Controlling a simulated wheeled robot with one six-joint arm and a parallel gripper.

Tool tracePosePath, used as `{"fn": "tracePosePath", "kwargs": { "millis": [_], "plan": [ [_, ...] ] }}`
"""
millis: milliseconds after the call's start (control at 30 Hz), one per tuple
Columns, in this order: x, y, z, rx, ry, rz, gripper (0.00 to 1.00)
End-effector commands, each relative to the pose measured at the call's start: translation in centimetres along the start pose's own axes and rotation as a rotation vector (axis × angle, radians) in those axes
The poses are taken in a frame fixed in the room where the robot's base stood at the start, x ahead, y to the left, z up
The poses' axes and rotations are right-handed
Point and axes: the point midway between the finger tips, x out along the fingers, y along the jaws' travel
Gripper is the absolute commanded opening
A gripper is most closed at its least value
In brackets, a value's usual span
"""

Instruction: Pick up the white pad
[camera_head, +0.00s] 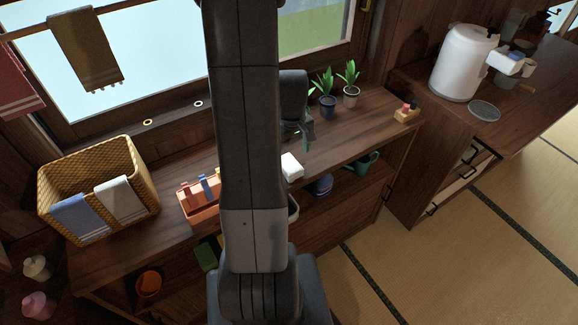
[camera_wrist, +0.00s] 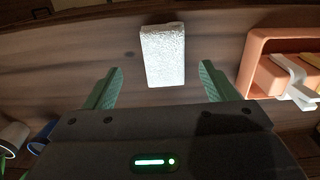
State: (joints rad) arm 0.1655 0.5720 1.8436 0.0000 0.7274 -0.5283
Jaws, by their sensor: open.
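The white pad (camera_wrist: 163,55) is a small pale block with a rough, speckled face. In the wrist view it lies on the dark wooden counter, beyond and between my fingertips. In the head view the white pad (camera_head: 291,167) sits just right of my arm, near the counter's front edge. My gripper (camera_wrist: 160,82) is open and empty, with a green finger on each side. The pad looks apart from both fingers. In the head view my gripper (camera_head: 297,135) is partly hidden and hangs over the counter behind the pad.
An orange tray (camera_wrist: 258,62) with clips is beside the pad; it also shows left of my arm (camera_head: 200,212). Potted plants (camera_head: 328,104) stand at the back right. A wicker basket (camera_head: 146,172) with cloths is at the left. Bare counter (camera_head: 345,137) lies right of the pad.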

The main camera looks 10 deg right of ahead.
Motion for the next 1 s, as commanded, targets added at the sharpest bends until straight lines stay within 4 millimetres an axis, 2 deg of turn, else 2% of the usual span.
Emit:
{"fn": "tracePosePath", "kwargs": {
  "millis": [233, 500, 600, 900, 1000],
  "plan": [
    [1.4, -0.2, 0.0, -0.001, -0.001, -0.001, 0.78],
    [4.8, -0.7, 0.1, -0.001, -0.002, -0.001, 0.78],
    [5.5, -0.7, 0.0, -0.001, 0.0, 0.0, 0.78],
    [5.8, -0.7, 0.0, 0.0, 0.001, 0.001, 0.78],
    [5.8, -0.7, 0.0, 0.0, 0.001, 0.001, 0.59]
  ]
}}
